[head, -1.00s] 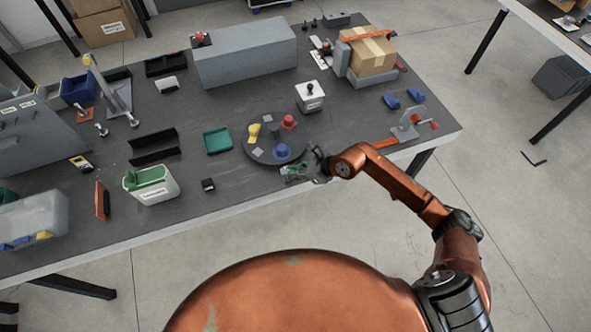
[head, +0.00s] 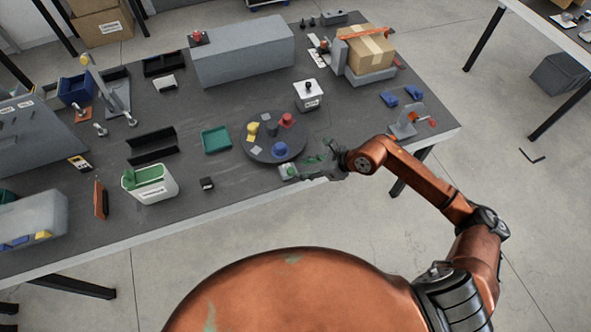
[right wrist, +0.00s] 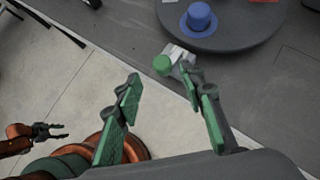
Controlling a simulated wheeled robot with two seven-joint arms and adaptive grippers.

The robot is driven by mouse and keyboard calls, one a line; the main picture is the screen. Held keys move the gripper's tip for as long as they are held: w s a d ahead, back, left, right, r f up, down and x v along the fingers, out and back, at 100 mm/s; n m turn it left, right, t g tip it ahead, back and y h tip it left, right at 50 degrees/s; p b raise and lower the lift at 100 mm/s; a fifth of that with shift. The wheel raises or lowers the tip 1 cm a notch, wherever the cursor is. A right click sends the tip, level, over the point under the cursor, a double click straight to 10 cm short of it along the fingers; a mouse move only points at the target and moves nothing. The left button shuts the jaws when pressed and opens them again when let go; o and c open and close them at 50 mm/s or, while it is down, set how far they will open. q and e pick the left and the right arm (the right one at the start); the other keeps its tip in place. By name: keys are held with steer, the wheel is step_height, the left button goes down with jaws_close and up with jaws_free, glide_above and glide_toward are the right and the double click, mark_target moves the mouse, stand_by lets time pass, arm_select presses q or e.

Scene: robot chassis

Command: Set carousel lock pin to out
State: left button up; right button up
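The carousel (head: 262,151) is a round dark turntable near the table's front edge, with a blue piece on its near side. At its near rim is a small light grey block (right wrist: 178,55) with a green knob (right wrist: 163,64), seemingly the lock pin; the block shows small in the head view (head: 287,171). My right gripper (right wrist: 160,78), with green pads, is open and empty. Its fingers are apart, short of the knob, with the right finger overlapping the block in the picture. In the head view the right gripper (head: 312,168) is just right of the block. My left gripper (right wrist: 56,131) appears open, far from the table.
A white box with a black knob (head: 309,97) stands behind the carousel. A green tray (head: 216,139) and a small black block (head: 207,183) lie to its left. A grey clamp fixture (head: 407,122) is at the right. The tabletop between carousel and fixture is mostly clear.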

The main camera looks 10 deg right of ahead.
steer(key=shift+v, duration=2.35)
